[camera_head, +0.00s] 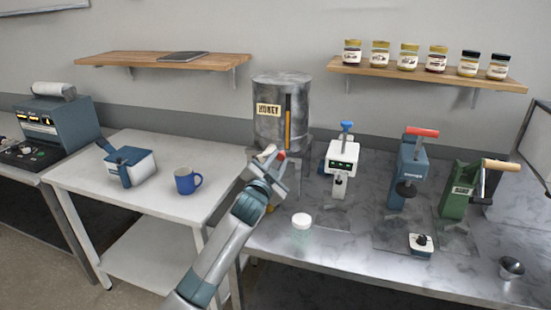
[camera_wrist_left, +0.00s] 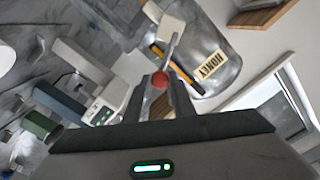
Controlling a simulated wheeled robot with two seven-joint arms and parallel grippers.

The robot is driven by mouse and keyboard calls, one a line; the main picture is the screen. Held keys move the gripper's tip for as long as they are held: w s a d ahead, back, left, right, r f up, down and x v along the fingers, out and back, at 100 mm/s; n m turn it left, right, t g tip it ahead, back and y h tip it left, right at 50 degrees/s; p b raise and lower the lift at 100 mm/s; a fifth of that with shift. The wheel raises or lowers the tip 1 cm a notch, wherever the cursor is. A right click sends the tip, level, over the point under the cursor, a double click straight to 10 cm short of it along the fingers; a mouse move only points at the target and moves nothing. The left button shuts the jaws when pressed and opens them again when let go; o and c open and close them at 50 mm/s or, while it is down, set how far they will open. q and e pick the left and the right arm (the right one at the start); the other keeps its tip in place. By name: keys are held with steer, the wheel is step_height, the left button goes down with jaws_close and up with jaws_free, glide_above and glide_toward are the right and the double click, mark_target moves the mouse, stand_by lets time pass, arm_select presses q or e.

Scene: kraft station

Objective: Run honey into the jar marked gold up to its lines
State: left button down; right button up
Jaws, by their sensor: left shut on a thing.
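The grey metal tank (camera_head: 275,90) with a HONEY label and an upright sight strip stands at the back; it also shows in the left wrist view (camera_wrist_left: 222,45). Its tap has a lever with a red ball knob (camera_wrist_left: 160,79). My left gripper (camera_head: 279,163) is shut on this knob at the tank's front. The gripper and arm hide the tap's outlet and whatever is below it. A small clear jar with a white top (camera_head: 302,222) stands on the steel bench, right of my arm. I see no gold mark or lines on it. My right gripper is out of view.
On the bench to the right stand a white press (camera_head: 342,163), a blue press (camera_head: 409,172), a green press (camera_head: 462,190), a small white device (camera_head: 420,244) and a metal cup (camera_head: 511,267). A blue mug (camera_head: 185,181) stands on the left table. Several filled jars line the right shelf (camera_head: 430,77).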

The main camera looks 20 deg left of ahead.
arm_select(q)
steer(key=shift+d+f, duration=0.1)
steer(key=shift+f, duration=0.05)
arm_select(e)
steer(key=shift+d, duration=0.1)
arm_select(q)
steer(key=c, duration=1.6)
jaws_free()
steer(key=shift+o, duration=0.4)
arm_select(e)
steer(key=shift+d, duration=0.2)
arm_select(q)
steer(key=shift+s, duration=0.1)
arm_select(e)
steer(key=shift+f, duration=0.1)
arm_select(q)
steer(key=s+b, duration=0.5)
steer(key=s, duration=1.2)
steer(key=shift+a, duration=0.3)
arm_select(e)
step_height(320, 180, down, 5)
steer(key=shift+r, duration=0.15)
arm_select(q)
steer(key=shift+s, duration=0.1)
